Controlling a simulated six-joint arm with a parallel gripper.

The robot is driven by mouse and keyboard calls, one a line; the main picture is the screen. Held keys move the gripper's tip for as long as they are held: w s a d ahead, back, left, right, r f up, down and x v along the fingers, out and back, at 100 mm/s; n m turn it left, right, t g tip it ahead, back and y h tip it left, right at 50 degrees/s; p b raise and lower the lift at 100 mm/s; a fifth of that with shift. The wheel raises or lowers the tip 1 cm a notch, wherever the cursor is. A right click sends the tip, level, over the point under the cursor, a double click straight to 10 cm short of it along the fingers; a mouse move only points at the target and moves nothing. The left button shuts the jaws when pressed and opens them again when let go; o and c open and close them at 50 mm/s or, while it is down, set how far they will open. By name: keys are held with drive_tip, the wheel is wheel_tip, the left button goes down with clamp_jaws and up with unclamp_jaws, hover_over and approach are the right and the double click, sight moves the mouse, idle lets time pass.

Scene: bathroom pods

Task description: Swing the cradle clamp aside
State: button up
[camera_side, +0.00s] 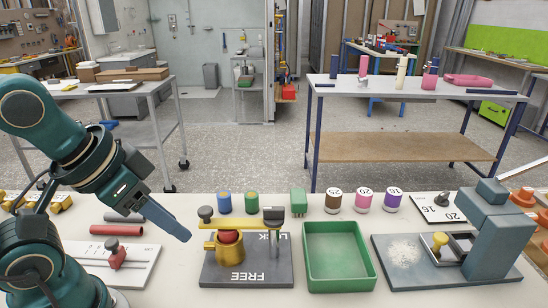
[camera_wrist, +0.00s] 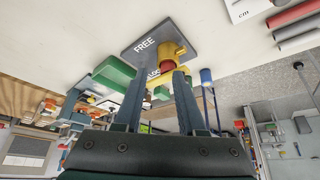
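The cradle clamp is a yellow bar (camera_side: 240,223) with a dark knob (camera_side: 206,213) on its left end and a dark post (camera_side: 272,218) at its right. It lies across the top of a yellow cradle (camera_side: 231,252) holding a red-brown round part (camera_side: 229,237). They stand on a dark grey board (camera_side: 270,272) marked LOCK and FREE, also seen in the wrist view (camera_wrist: 130,52). My gripper (camera_side: 185,236) is left of the board, pointing down and right, apart from the clamp. In the wrist view its two fingers (camera_wrist: 160,75) are spread and partly hide the clamp.
A green tray (camera_side: 309,279) is right of the board. A grey press-like fixture (camera_side: 494,245) stands further right. Several small bottles and spools stand behind. A white board with a red-knobbed slider (camera_side: 115,255) and a red tube (camera_side: 116,230) lie left, near my arm.

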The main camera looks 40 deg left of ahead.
drive_tip(key=shift+r+n, duration=0.3)
clamp_jaws()
drive_tip(key=w+a+r+n+g+y, duration=0.2)
drive_tip(key=w+a+r+n, duration=0.3)
drive_tip(key=w, duration=0.5)
drive_tip(key=shift+w+a+n, duration=0.3)
drive_tip(key=shift+a, duration=0.4)
drive_tip(key=shift+r, duration=0.1)
